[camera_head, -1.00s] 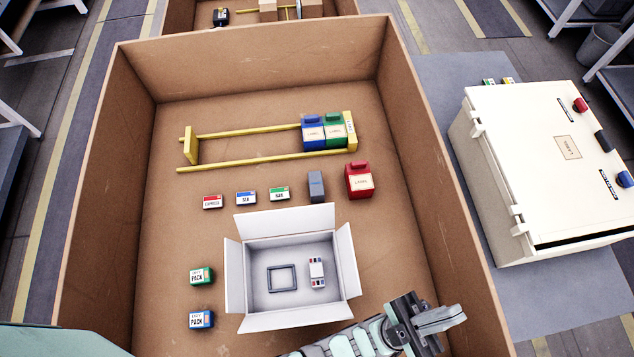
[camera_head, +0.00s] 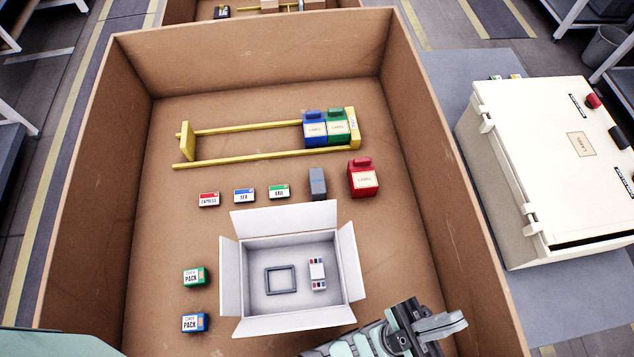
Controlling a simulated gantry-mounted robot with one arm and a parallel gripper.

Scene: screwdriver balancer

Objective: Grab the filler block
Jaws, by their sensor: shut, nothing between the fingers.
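A plain grey-blue upright block (camera_head: 317,184), which looks like the filler block, stands on the floor of the big brown box. It is between the small green-topped box and the red block. My gripper (camera_head: 452,322) is at the bottom right, beside the white carton, well below and to the right of the grey block in the picture. Its fingers are shut and hold nothing. The fingertips point right, away from the block.
A yellow rack (camera_head: 182,141) holds a blue block (camera_head: 314,131) and a green block (camera_head: 338,130). A red block (camera_head: 363,180) stands close right of the grey block. An open white carton (camera_head: 233,293) is in front.

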